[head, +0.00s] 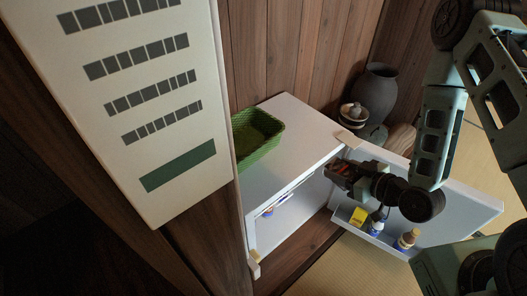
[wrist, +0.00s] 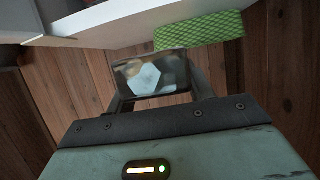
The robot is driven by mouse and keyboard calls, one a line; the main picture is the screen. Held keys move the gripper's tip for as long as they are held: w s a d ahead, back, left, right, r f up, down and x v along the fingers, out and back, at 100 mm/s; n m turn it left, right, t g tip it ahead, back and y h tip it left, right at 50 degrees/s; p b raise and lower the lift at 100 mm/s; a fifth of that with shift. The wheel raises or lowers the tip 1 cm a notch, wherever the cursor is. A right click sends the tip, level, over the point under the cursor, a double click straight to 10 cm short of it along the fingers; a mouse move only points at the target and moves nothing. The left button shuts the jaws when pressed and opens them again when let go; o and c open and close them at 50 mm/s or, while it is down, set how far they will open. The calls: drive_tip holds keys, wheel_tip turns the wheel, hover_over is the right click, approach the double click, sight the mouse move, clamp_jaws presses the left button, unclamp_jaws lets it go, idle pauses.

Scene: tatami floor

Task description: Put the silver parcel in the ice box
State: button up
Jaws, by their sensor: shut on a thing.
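The ice box (head: 295,140) is a white cabinet with its door (head: 455,200) swung open to the right. Part of its inside shows below the top, with a small item (head: 268,211) in it. My gripper (head: 342,176) is at the front opening, between the cabinet and the open door. In the wrist view my gripper (wrist: 158,88) is shut on the shiny silver parcel (wrist: 125,72), which has a pale hexagonal patch. The parcel is hard to make out in the head view. The white ice box (wrist: 120,25) also shows above the fingers in the wrist view.
A green basket (head: 246,148) rests on the ice box top. The door shelf holds a yellow box (head: 358,216) and bottles (head: 406,240). A dark vase (head: 377,92) and a lidded pot (head: 352,113) stand behind. A tall white panel (head: 120,100) blocks the left view.

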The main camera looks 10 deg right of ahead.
drive_tip(key=shift+a+f+b, duration=0.45)
drive_tip(key=shift+f, duration=0.15)
drive_tip(key=w+a+b, duration=0.3)
drive_tip(key=w+a, duration=0.1)
drive_tip(key=w, duration=0.1)
drive_tip(key=w+a+f+b, duration=0.1)
drive_tip(key=w+a+b, duration=0.3)
drive_tip(key=w, duration=0.1)
drive_tip(key=w+a+f+b, duration=0.1)
drive_tip(key=w+a+b, duration=0.3)
drive_tip(key=w, duration=0.1)
drive_tip(key=shift+f, duration=0.2)
wheel_tip(320, 180, down, 4)
drive_tip(key=shift+a+f+b, duration=0.1)
drive_tip(key=shift+b, duration=0.7)
drive_tip(key=shift+w+a+f, duration=0.1)
drive_tip(key=shift+f, duration=0.15)
drive_tip(key=shift+r, duration=0.15)
